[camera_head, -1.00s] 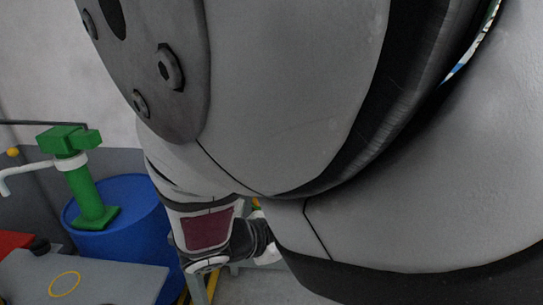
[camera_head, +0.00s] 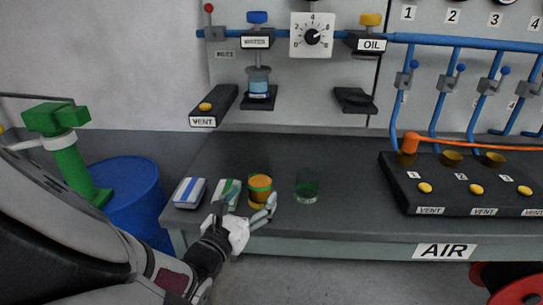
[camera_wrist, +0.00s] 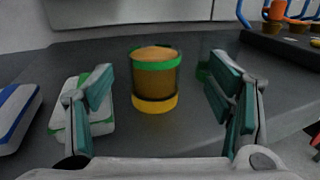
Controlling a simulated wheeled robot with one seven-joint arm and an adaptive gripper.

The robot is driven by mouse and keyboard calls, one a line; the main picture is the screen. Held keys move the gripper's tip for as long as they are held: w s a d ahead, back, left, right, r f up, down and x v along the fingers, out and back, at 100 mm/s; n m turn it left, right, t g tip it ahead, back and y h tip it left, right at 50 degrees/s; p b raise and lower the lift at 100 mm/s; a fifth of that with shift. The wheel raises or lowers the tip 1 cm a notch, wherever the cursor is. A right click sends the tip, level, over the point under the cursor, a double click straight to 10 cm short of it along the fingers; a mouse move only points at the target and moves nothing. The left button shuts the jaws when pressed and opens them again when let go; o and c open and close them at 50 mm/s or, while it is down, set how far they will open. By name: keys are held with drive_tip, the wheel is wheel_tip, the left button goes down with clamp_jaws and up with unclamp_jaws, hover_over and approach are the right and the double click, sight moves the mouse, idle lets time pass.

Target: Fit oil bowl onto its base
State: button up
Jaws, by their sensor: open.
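An amber bowl with a green upper band and a yellow bottom (camera_head: 260,188) stands upright on the dark bench. In the wrist view the amber bowl (camera_wrist: 156,82) is in line with the gap between my fingers, beyond the finger pads. My gripper (camera_head: 246,204) is open and empty at the bench's front edge, close to the bowl. In the wrist view my gripper (camera_wrist: 162,95) has one finger on each side of the gap. On the wall, under the OIL label (camera_head: 371,45), is a black bracket (camera_head: 354,99) with nothing seen on it.
A green translucent cup (camera_head: 307,190) stands right of the bowl. A green-and-white pack (camera_head: 227,191) and a blue-and-white pack (camera_head: 189,192) lie to its left. A blue-filled bowl (camera_head: 259,84) sits on the water bracket. A black block with VENT labels (camera_head: 455,190) stands at right.

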sight(255, 189)
drive_tip(key=shift+a+f+b+x, duration=0.15)
drive_tip(key=shift+b+x, duration=0.2)
drive_tip(key=shift+x, duration=1.25)
drive_tip(key=shift+a+f+b+x, duration=0.1)
drive_tip(key=shift+a+b+x, duration=0.15)
drive_tip(key=shift+x, duration=1.3)
drive_tip(key=shift+w, duration=0.15)
drive_tip(key=c, duration=1.4)
drive_tip(key=shift+c, duration=0.9)
drive_tip(key=shift+r, duration=0.15)
